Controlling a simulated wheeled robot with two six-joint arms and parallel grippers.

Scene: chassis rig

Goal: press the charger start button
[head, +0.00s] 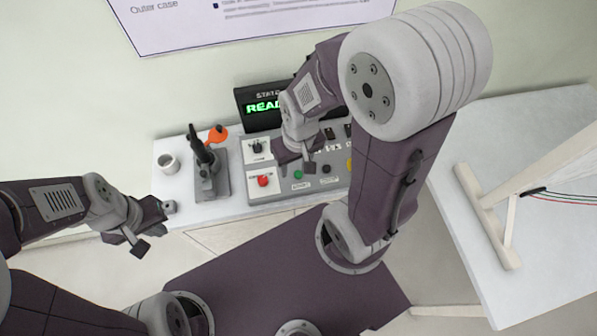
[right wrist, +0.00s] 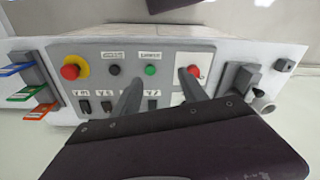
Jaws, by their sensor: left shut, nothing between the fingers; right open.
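The grey control panel (head: 285,192) lies on the white bench. It has a green button (head: 298,174), a black button (head: 325,169) and a red knob (head: 263,181). The green button also shows in the right wrist view (right wrist: 151,70). The small label above it resembles "CHARGER" but is blurred. My right gripper (head: 297,163) is open and empty over the panel, close to the green button. In the right wrist view its fingers (right wrist: 159,92) stand either side of that button's column; contact cannot be told. My left gripper (head: 155,229) is shut and empty, left of the panel before the bench.
A status screen (head: 262,106) with green letters starting "READ" stands behind the panel, partly hidden by my right arm. A grey clamp-like device (head: 209,182) and a white cup (head: 168,164) stand left. A red emergency knob with yellow collar (right wrist: 73,67) and coloured tags (right wrist: 27,95) show too.

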